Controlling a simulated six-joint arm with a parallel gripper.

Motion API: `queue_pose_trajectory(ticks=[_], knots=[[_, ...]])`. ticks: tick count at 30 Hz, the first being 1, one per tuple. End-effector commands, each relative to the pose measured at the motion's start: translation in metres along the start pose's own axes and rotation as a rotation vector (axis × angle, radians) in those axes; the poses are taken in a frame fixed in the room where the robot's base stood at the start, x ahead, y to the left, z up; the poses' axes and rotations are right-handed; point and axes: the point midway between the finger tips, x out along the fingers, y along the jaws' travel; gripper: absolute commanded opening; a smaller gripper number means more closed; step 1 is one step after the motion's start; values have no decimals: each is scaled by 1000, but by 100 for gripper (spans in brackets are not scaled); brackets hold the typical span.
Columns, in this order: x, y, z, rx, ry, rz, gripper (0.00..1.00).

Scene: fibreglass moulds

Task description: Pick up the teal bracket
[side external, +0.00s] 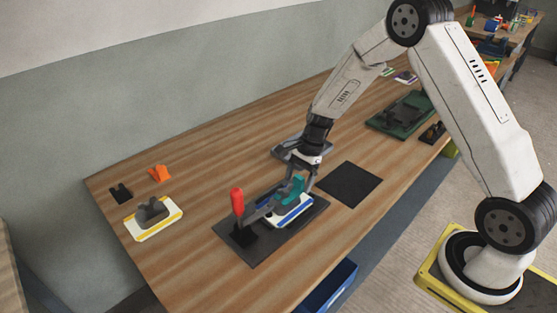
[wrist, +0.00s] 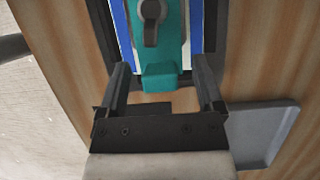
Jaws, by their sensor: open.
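The teal bracket (side external: 297,186) sits on a white and blue mould (side external: 291,211), which lies on a dark plate (side external: 248,254) on the bench. In the wrist view the teal bracket (wrist: 163,75) runs up from between my fingers, with a dark clamp part (wrist: 151,22) over it. My gripper (side external: 304,180) is right at the bracket, coming from above. In the wrist view my gripper (wrist: 160,75) is open, with one finger on each side of the bracket's near end and gaps visible on both sides. The finger contact points are partly hidden in the side view.
A clamp with a red handle (side external: 237,201) stands upright at the left of the plate. A grey tray (side external: 284,150) lies behind my gripper. A flat black mat (side external: 349,184) is to the right. A yellow and white mould (side external: 153,218) and an orange piece (side external: 160,173) lie at the left.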

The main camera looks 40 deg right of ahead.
Motion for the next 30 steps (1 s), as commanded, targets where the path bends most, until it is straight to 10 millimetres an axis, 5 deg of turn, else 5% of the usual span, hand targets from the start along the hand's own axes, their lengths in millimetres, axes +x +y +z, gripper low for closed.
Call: queue_pose_trajectory(ticks=[9, 17, 30], knots=[[0, 0, 0, 0, 0, 0, 85], [0, 0, 0, 0, 0, 0, 3], [-3, 0, 0, 0, -1, 0, 0]])
